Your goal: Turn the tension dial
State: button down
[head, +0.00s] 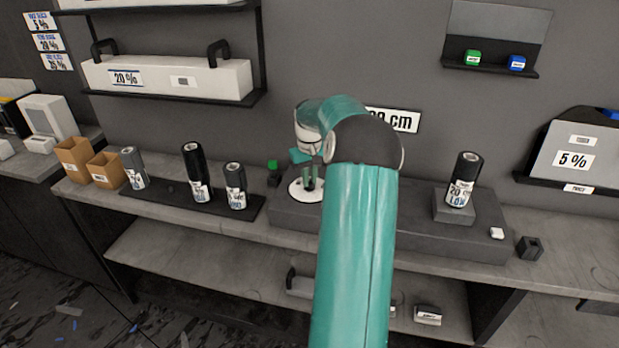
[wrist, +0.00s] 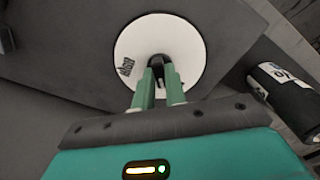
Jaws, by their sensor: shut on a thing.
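The tension dial is a white disc (wrist: 190,45) with a dark knob (wrist: 156,62) at its middle and a small black marking to the left. In the head view the white disc (head: 297,190) lies on the dark grey raised block on the bench, partly hidden by my arm. My gripper (wrist: 160,75) reaches over the disc, its two green fingers close together on either side of the knob and shut on it. The gripper also shows in the head view (head: 309,184), over the disc.
Dark rolls (head: 197,172) stand on a mat left of the dial. Another roll (head: 462,180) stands on a small block (head: 453,208) to the right. A small green object (head: 273,172) sits close left of the dial. A shelf with a white box (head: 160,82) hangs above left.

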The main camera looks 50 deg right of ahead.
jog(key=shift+w+n, duration=0.1)
jog(key=shift+n, duration=1.9)
jog(key=c, duration=1.4)
grip_release()
jog(key=shift+c, duration=0.2)
notch_tip(320, 180, up, 14)
